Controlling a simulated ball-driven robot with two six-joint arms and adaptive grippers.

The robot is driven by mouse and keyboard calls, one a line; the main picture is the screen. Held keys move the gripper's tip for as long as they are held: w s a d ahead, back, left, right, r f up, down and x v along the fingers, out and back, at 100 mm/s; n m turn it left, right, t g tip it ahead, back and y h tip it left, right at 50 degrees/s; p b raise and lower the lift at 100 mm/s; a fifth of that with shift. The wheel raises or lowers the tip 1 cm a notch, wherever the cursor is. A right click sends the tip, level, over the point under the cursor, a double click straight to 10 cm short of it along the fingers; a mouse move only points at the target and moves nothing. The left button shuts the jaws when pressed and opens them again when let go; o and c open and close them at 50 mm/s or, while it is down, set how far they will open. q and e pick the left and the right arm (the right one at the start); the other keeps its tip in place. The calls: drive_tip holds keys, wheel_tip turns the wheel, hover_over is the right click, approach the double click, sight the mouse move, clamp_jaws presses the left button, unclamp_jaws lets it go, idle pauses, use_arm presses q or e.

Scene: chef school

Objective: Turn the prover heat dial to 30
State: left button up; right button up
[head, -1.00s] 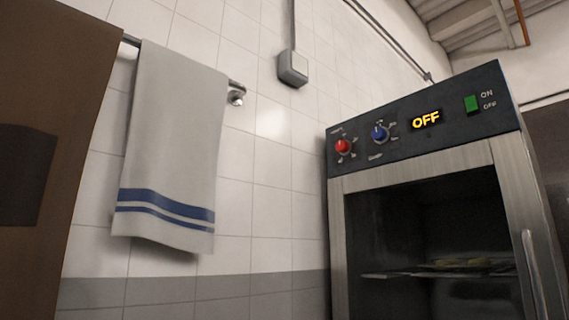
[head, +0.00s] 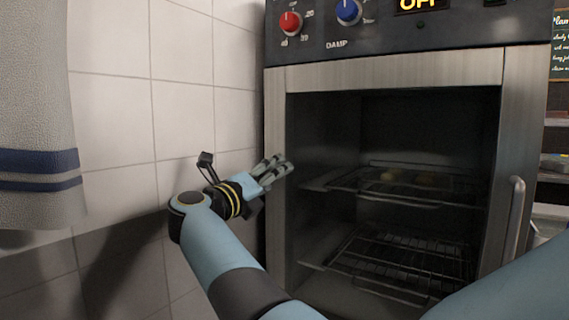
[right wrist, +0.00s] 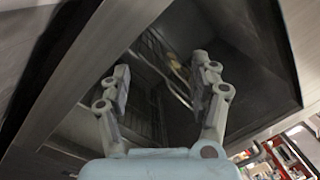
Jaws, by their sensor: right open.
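The prover (head: 400,69) stands ahead with its dark control panel (head: 440,30) at the top of the head view. The red dial (head: 290,22) sits at the panel's left, with number marks around it. I take it for the heat dial; its exact pointer setting is too small to read. My right gripper (head: 280,168) is open and empty, well below the red dial, in front of the prover's left frame edge. In the right wrist view my right gripper (right wrist: 162,72) has its fingers apart before the prover's dark window. My left gripper is not in view.
A blue dial (head: 348,11) marked DAMP is right of the red one. The lit display (head: 418,5) is cut off by the top edge. A door handle (head: 515,217) stands out at right. A towel (head: 35,130) hangs at left before the tiled wall (head: 183,115).

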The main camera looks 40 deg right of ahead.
sight(286, 21)
drive_tip(key=a+r+m+y+p, duration=0.1)
drive_tip(key=a+r+m+p, duration=0.2)
drive_tip(key=r, duration=1.4)
drive_tip(key=r+m+p, duration=0.3)
drive_tip(key=r+m, duration=0.2)
drive_tip(key=r, duration=1.2)
drive_tip(key=shift+g, duration=0.4)
drive_tip(key=p+x, duration=0.1)
drive_tip(key=x, duration=0.2)
drive_tip(key=p+x, duration=0.1)
drive_tip(key=x, duration=0.2)
drive_tip(key=r+p+x, duration=0.1)
drive_tip(key=x, duration=0.2)
drive_tip(key=shift+w, duration=0.15)
use_arm(q)
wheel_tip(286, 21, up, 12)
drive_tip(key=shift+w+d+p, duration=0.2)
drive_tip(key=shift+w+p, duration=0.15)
drive_tip(key=shift+p, duration=0.05)
use_arm(e)
drive_tip(key=shift+w+d+f, duration=0.2)
drive_tip(key=shift+w+d, duration=0.1)
drive_tip(key=shift+d, duration=0.35)
